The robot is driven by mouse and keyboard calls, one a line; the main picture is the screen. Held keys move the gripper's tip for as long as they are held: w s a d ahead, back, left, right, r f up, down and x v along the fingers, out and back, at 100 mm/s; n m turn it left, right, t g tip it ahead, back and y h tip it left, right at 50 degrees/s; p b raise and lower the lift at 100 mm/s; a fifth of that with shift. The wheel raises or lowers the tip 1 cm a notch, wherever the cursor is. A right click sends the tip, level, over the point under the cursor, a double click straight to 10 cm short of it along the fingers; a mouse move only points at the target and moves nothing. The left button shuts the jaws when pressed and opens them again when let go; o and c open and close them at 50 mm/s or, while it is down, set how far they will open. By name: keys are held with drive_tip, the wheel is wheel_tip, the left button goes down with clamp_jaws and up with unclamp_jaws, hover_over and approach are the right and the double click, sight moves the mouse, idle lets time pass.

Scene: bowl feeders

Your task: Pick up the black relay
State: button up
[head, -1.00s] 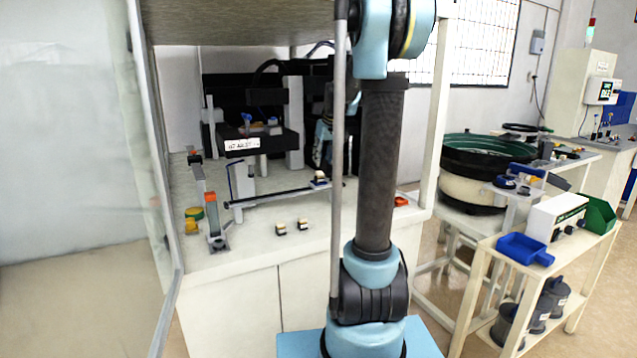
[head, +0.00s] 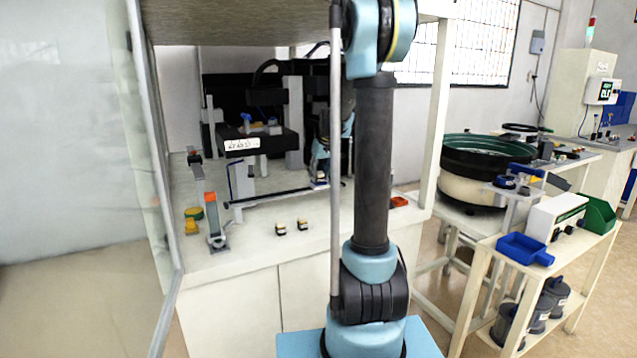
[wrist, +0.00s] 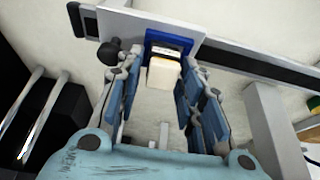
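A small cream-and-black relay (wrist: 164,68) sits on a blue seat (wrist: 183,40) at the end of a rail in the wrist view. The same relay (head: 320,179) is partly hidden below my gripper in the head view. My gripper (wrist: 163,62) is open, with its blue finger pads on both sides of the relay. A gap shows at the left finger; the right finger looks very close, and I cannot tell if it touches. Two similar small cream-and-black blocks, one left (head: 280,229) and one right (head: 303,224), lie on the table front.
The black-and-grey rail (wrist: 255,62) runs beside the fingers. A black machine (head: 262,142) stands behind on the white table (head: 245,255). An orange-topped post (head: 213,222) stands at left, and a red part (head: 399,202) lies right of my arm.

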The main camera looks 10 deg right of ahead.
clamp_jaws()
